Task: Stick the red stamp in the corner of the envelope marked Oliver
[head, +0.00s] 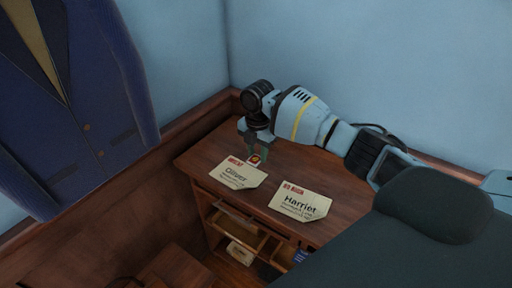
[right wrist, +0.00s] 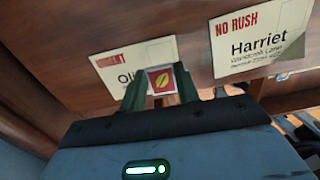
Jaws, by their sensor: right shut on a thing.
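The envelope marked Oliver (head: 234,177) lies on the wooden desk, with red print in its upper left corner. In the right wrist view the same envelope (right wrist: 112,66) is partly hidden by my gripper and the stamp. My right gripper (head: 257,150) is shut on the red stamp (right wrist: 162,80), which has a yellow oval design. In the head view the stamp (head: 255,158) shows small between the fingertips, at the far right corner of the Oliver envelope. I cannot tell whether it touches the paper. My left gripper is not in view.
A second envelope marked Harriet (head: 301,200), with NO RUSH in red, lies on the desk (head: 212,153) to the right. Open compartments (head: 240,229) show under the desk's front edge. A blue wall stands behind, and a dark blue jacket (head: 75,100) hangs at left.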

